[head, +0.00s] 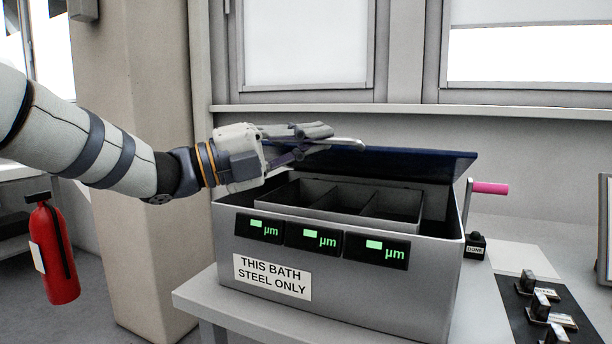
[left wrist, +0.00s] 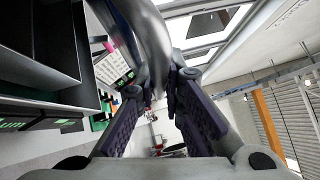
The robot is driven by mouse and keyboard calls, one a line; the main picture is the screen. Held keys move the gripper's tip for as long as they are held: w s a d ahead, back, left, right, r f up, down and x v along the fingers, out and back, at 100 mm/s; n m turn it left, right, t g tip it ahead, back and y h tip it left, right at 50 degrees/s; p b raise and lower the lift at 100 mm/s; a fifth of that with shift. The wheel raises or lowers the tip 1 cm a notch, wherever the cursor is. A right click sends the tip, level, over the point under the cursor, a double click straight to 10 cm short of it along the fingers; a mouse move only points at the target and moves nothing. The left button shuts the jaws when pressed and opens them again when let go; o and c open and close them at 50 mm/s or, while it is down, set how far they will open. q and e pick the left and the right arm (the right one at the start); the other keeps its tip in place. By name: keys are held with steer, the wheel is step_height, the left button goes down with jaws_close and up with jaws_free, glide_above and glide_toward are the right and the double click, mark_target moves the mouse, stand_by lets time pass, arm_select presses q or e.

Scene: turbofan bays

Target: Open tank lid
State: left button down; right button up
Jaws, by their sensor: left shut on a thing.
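The tank (head: 340,288) is a grey box on a bench, with a label reading "THIS BATH STEEL ONLY" and three green µm displays on its front. Its dark blue lid (head: 420,163) is raised and seen at a shallow angle above the back of the tank. The divided compartments (head: 345,203) inside show below it. My left gripper (head: 328,138) reaches in from the left above the tank, shut on the lid's curved metal handle (head: 350,144). In the left wrist view the handle (left wrist: 152,40) runs between the two fingers (left wrist: 160,100). My right gripper is not seen.
A pink-ended lever (head: 490,188) and a "DONE" button (head: 475,246) are right of the tank. A black panel with metal blocks (head: 540,310) lies at the lower right. A beige pillar (head: 135,150) and red extinguisher (head: 53,252) stand left. Windows are behind.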

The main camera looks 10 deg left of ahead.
arm_select(q)
steer(key=w+d+r, duration=0.1)
steer(key=w+r, duration=0.3)
steer(key=r, duration=0.6)
steer(key=shift+w+d, duration=0.25)
steer(key=shift+w, duration=0.15)
